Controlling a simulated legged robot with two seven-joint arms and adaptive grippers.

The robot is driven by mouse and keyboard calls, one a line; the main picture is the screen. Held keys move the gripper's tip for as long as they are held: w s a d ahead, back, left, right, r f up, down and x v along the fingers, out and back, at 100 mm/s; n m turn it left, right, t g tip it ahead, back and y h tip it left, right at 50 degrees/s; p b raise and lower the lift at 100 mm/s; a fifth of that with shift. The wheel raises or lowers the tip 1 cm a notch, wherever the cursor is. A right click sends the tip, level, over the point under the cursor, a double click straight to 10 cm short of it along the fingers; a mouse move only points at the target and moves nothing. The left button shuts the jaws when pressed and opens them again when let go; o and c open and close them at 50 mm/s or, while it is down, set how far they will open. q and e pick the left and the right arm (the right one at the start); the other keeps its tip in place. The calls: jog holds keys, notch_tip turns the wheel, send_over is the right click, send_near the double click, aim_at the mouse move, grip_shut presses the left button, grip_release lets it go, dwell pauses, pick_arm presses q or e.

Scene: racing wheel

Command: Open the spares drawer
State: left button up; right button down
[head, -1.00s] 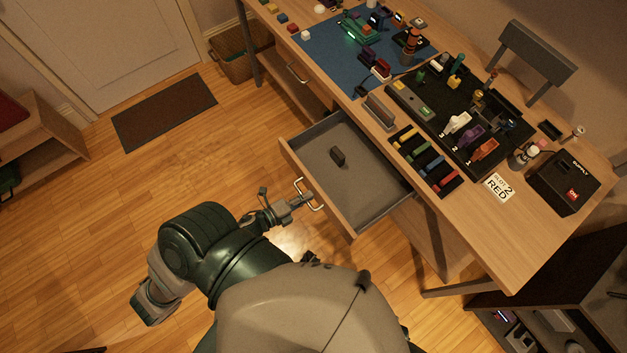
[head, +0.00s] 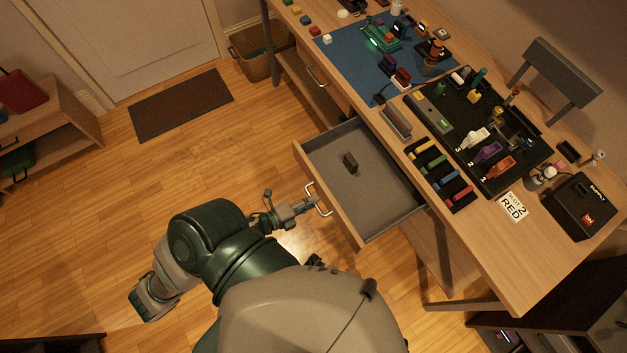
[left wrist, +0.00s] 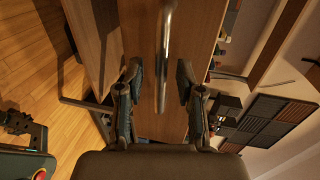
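The spares drawer (head: 375,205) stands pulled out from the front of the workbench. Its grey tray shows, with one small dark block (head: 350,162) inside. A metal bar handle (head: 320,199) is on its wooden front and also shows in the left wrist view (left wrist: 165,42). My left gripper (head: 312,204) is at the handle. In the left wrist view my left gripper (left wrist: 159,76) has its two fingers apart, with the bar between and beyond them and gaps on both sides. My right gripper is not in view.
The workbench top (head: 480,255) holds a blue mat (head: 345,55), a black tool tray (head: 465,150), a row of coloured pieces and a black supply box (head: 582,207). Another closed drawer handle (head: 318,78) is farther along.

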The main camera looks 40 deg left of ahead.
pick_arm(q)
jog(key=v, duration=1)
jog(key=shift+s+a, duration=0.2)
jog(key=shift+a, duration=0.1)
jog(key=shift+d, duration=0.1)
